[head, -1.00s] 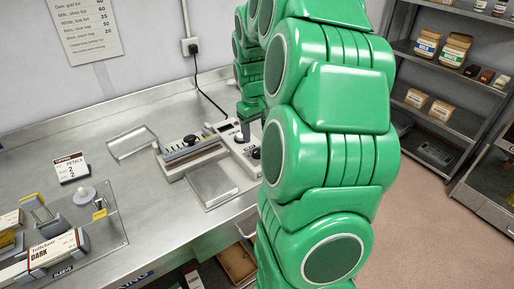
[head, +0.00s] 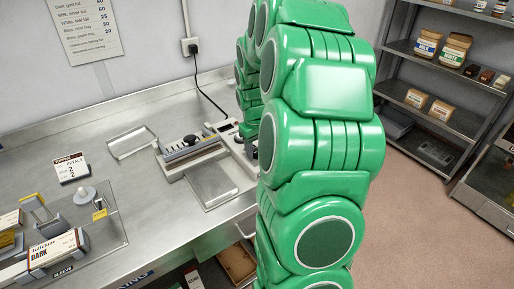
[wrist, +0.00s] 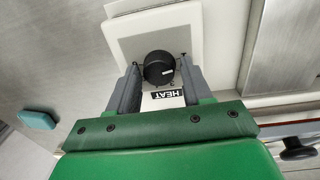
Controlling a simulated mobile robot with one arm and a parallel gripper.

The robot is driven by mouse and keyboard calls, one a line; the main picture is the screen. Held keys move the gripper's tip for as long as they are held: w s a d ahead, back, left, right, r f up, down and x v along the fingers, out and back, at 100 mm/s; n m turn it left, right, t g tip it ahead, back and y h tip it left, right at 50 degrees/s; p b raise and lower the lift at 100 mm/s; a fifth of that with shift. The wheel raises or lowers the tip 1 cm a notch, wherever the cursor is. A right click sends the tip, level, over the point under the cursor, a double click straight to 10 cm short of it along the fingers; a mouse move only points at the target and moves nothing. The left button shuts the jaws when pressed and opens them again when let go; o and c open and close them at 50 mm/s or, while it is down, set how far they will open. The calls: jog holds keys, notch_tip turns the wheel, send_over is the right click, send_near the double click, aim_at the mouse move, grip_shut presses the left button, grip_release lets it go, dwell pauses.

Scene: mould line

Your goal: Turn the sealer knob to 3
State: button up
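The sealer (head: 178,167) stands on the steel bench in the head view, its right end hidden behind my arm. In the wrist view its black round knob (wrist: 159,68) sits on a pale panel, above an upside-down HEAT label (wrist: 168,94). A small white mark shows on the knob's right side. My gripper (wrist: 159,72) is open, with one grey finger on each side of the knob. Narrow gaps seem to show between fingers and knob; I cannot tell the height between them. The scale numbers are not readable.
A black ball handle (wrist: 297,148) is at the right in the wrist view. A teal block (wrist: 36,120) lies at the left.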

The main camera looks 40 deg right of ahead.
jog(key=c, duration=0.7)
jog(key=shift+m, duration=0.3)
jog(key=m, duration=0.3)
jog(key=shift+d+m, duration=0.1)
jog(key=shift+m, duration=0.2)
jog(key=m, duration=0.3)
jog(key=shift+m, duration=0.3)
jog(key=m, duration=0.4)
jog(key=shift+d+g, duration=0.1)
jog(key=shift+g, duration=0.2)
jog(key=shift+m, duration=1.9)
jog(key=o, duration=1)
jog(key=shift+y, duration=0.3)
